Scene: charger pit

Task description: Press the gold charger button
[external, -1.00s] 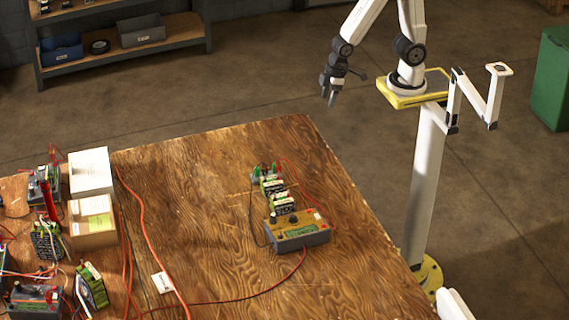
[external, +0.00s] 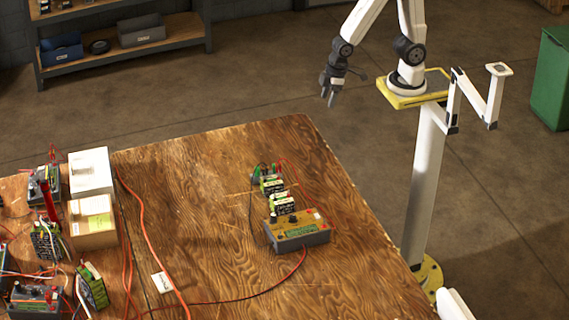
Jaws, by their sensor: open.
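The gold-topped charger (external: 298,230) sits on the wooden table, right of the middle. Its grey body has dark knobs, a green display and a small red mark on the top right. I cannot tell for sure which small part is the button. Several green-and-black batteries (external: 280,200) stand in a row behind it. My gripper (external: 331,100) hangs open and empty beyond the table's far edge, well above and away from the charger.
A red cable (external: 250,298) runs from the charger across the wooden table (external: 210,180). White and tan boxes (external: 92,222) and more wired devices (external: 40,297) crowd the left side. A shelf (external: 125,55) stands behind, and a green bin (external: 552,80) at right.

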